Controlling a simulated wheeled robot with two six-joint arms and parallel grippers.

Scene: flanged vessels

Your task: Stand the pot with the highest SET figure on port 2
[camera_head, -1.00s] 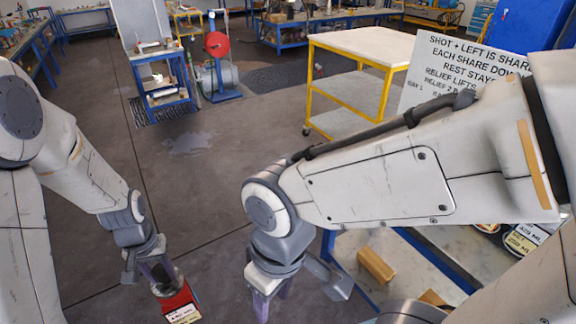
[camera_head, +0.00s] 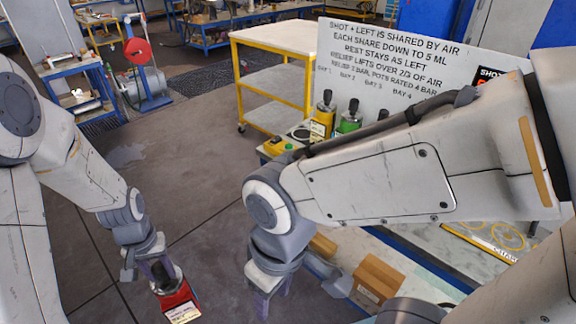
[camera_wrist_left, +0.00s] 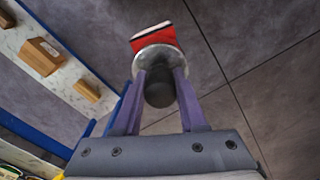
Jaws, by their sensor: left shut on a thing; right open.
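My left gripper (camera_head: 163,276) is shut on the red pot (camera_head: 178,298) and holds it in the air over the floor. The pot carries a pale label, too small to read. In the left wrist view the fingers close around its black stem below a grey round flange, with the red body (camera_wrist_left: 153,38) beyond. My right gripper (camera_head: 264,292) is open and empty, in front of the bench. A yellow pot (camera_head: 325,120) and a green pot (camera_head: 349,123), both with black tops, stand at the bench's far end. Port 2 cannot be made out.
A sign board (camera_head: 420,70) with rules and bay names stands behind the bench. Wooden blocks (camera_head: 378,278) lie on the near bench top. A yellow-framed cart (camera_head: 275,75) stands further back. My right arm hides much of the bench. Open floor lies left.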

